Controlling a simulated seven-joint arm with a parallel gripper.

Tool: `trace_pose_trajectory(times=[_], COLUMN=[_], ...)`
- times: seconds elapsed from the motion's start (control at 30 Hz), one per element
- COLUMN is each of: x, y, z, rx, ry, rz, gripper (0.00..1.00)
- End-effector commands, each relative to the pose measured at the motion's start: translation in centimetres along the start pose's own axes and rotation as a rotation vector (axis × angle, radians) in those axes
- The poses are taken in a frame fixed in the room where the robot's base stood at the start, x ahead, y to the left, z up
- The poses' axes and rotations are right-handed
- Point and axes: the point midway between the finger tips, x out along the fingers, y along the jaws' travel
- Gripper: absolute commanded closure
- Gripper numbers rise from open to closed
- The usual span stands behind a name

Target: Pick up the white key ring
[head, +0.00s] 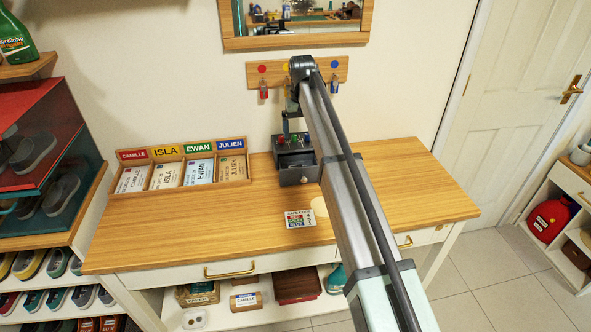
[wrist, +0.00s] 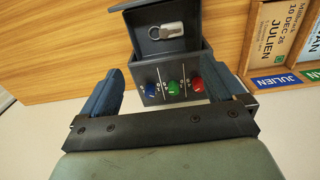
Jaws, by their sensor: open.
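A pale key ring (wrist: 171,30) with a whitish tag and a small metal loop lies inside the pulled-out drawer (wrist: 147,46) of a small dark grey box (wrist: 205,60). The same box (head: 303,177) stands on the wooden table in the head view; I cannot make out the key ring there. My gripper (wrist: 165,75) is open, with its two dark fingers spread on either side of the box in the wrist view. Nothing is between the fingers except the view of the box below. In the head view my gripper is partly hidden by my arm.
Blue, green and red knobs (wrist: 173,87) sit on the box. A wooden tray of name cards (head: 183,172) stands to its left. A wall rack (head: 275,74) with hanging key tags is behind. A printed card (head: 299,218) lies in front; the table's left front is clear.

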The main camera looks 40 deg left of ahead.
Motion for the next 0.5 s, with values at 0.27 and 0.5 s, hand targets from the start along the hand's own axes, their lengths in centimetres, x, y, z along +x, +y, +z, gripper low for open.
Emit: trace_pose_trajectory(times=[0.27, 0.5], x=[1.2, 5.0], y=[-1.2, -1.2], z=[0.3, 0.4], rx=[-0.009, -0.009], ry=[-0.015, -0.015], rz=[-0.012, -0.012], gripper=[0.04, 0.04])
